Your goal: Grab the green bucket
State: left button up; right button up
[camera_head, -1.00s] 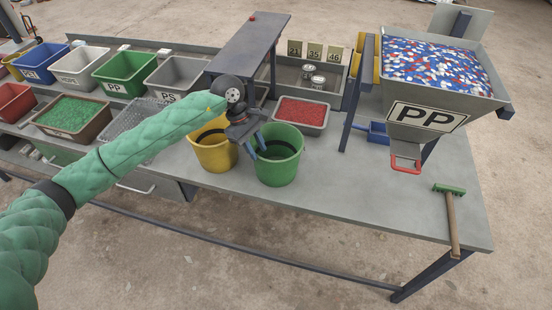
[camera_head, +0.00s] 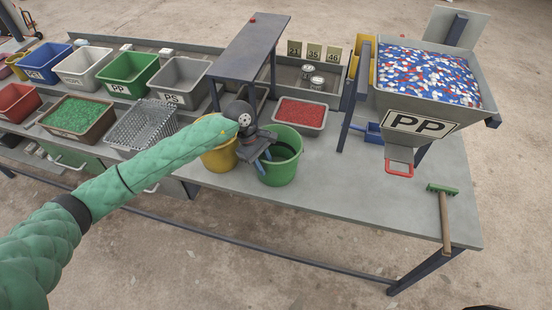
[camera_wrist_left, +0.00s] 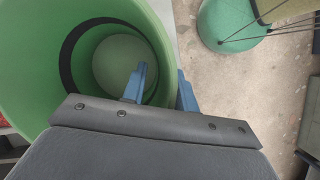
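The green bucket (camera_head: 284,170) stands upright on the grey table, just right of the yellow bucket (camera_head: 217,158). My left gripper (camera_head: 262,160) is at the green bucket's left rim, pointing down. In the left wrist view the green bucket (camera_wrist_left: 30,75) fills the left side, and its inside and bottom show. There my left gripper (camera_wrist_left: 160,82) has one blue finger inside the bucket and the other outside, with the wall between them. The fingers look apart, and I see no clear grip on the wall. My right gripper is not in view.
A tray of red granules (camera_head: 301,113) sits behind the green bucket. A raised grey shelf (camera_head: 250,45) stands behind my left gripper. The table between bucket and brush is clear.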

pick_arm(q)
grip_shut()
dwell(1.4)
